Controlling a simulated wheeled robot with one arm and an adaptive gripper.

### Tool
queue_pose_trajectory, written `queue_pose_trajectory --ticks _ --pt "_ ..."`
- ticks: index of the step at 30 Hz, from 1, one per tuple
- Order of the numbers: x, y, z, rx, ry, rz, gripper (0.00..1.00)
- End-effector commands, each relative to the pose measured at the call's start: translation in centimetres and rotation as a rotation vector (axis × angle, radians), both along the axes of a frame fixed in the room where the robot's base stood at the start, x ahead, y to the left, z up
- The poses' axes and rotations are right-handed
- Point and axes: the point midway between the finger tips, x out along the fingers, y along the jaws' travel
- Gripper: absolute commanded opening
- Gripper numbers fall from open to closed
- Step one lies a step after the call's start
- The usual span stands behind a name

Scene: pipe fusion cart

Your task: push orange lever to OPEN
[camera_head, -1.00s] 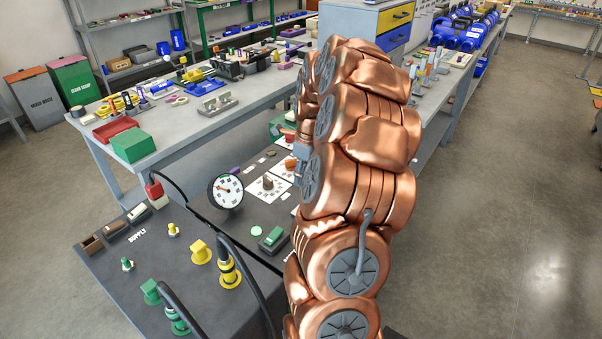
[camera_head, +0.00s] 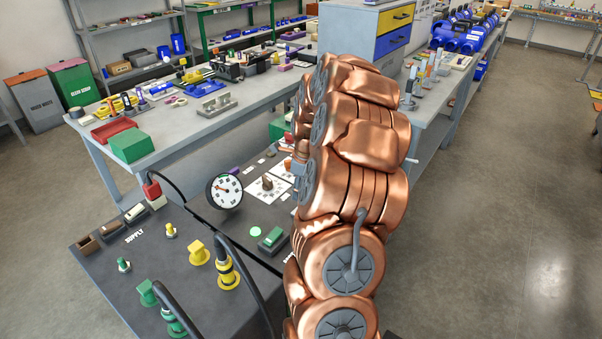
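A small piece of orange (camera_head: 288,164) shows at the left edge of my copper-coloured arm, by a white plate on the dark cart top. It may be the orange lever. Most of it is hidden behind the arm, so I cannot tell its position or read any OPEN mark. My gripper is not visible; the arm links block the view of that part of the cart. I cannot tell whether anything touches the lever.
The cart (camera_head: 117,271) carries a round gauge (camera_head: 225,191), a brown knob (camera_head: 267,183) on a white plate, a green block (camera_head: 272,238), and yellow (camera_head: 199,253) and green fittings with black hoses. A grey workbench (camera_head: 185,133) stands behind. Floor at right is clear.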

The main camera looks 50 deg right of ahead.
Motion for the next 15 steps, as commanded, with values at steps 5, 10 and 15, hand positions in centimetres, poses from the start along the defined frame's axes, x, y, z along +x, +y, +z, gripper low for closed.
queue_pose_trajectory --ticks 5,10,15 --pt "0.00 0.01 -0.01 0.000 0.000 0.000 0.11" --pt "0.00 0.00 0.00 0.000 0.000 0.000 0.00" --pt "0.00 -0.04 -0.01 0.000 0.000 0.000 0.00"
